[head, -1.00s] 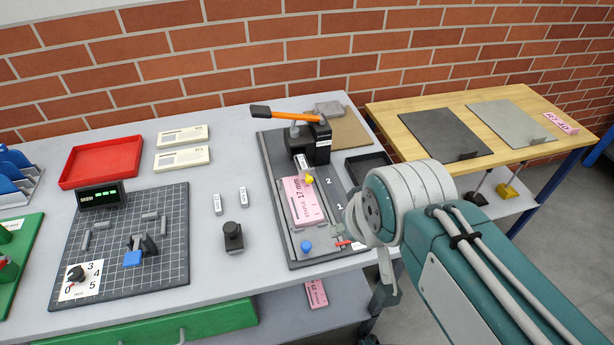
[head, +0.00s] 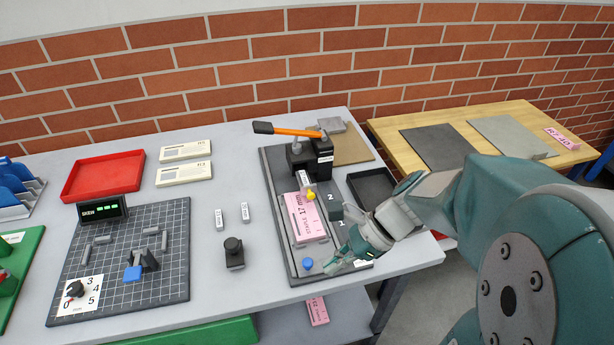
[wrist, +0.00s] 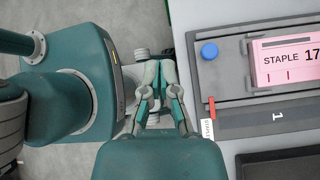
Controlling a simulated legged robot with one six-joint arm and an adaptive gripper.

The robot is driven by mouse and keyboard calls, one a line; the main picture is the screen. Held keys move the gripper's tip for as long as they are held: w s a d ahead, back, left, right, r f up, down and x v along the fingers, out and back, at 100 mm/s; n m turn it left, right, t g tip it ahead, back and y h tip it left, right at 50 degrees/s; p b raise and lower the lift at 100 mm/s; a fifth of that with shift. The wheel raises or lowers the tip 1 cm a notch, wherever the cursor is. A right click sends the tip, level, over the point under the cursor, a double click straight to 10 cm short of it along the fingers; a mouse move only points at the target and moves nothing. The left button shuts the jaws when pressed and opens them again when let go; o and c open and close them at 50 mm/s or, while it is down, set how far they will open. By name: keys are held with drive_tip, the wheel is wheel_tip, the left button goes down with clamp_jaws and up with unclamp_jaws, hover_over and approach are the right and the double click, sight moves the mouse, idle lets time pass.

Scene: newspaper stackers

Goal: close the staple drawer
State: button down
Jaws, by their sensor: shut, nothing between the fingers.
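The stapler's grey base (head: 278,215) lies on the bench, with a black head (head: 318,160) and an orange lever (head: 290,131) at its far end. A white label reading STAPLES (wrist: 208,131) and a red tab (wrist: 212,108) at the base's near right corner mark the staple drawer. How far out the drawer stands cannot be told. My gripper (head: 338,263) is at this corner in the head view, partly covering it. In the wrist view my gripper (wrist: 156,66) is shut and empty, left of the label and apart from it.
A pink stack marked STAPLE 17 (head: 306,217) and a blue knob (head: 308,264) are on the base. A black tray (head: 368,184) stands right of it. A black-knobbed post (head: 233,250) stands left. The bench's front edge is close to my gripper.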

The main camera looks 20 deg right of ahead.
sight(307, 178)
drive_tip(key=w+d+m+t+y, duration=0.1)
drive_tip(key=m, duration=0.3)
drive_tip(key=w+d+f+m+t+y, duration=0.1)
drive_tip(key=w+m+y, duration=0.1)
drive_tip(key=m, duration=0.2)
drive_tip(key=w+d+f+m+t+y, duration=0.1)
drive_tip(key=w+m+t+y, duration=0.1)
drive_tip(key=m, duration=0.2)
drive_tip(key=shift+d+f, duration=0.15)
drive_tip(key=shift+d, duration=0.25)
drive_tip(key=w+d+f+m+t, duration=0.1)
drive_tip(key=d+m+t, duration=0.1)
drive_tip(key=m, duration=0.2)
drive_tip(key=w+d+f+m+t, duration=0.1)
drive_tip(key=d+m+t, duration=0.2)
drive_tip(key=m, duration=0.1)
drive_tip(key=w+d+f+m+t, duration=0.1)
drive_tip(key=d+m+t, duration=0.1)
drive_tip(key=m, duration=0.2)
drive_tip(key=shift+w+d+t, duration=0.15)
drive_tip(key=shift+d+t, duration=0.1)
drive_tip(key=shift+t, duration=0.05)
drive_tip(key=x, duration=1)
drive_tip(key=shift+a, duration=0.15)
drive_tip(key=w, duration=0.2)
drive_tip(key=shift+w, duration=1.05)
drive_tip(key=w, duration=0.7)
drive_tip(key=shift+w, duration=0.1)
drive_tip(key=shift+w+r, duration=0.1)
drive_tip(key=shift+w, duration=0.25)
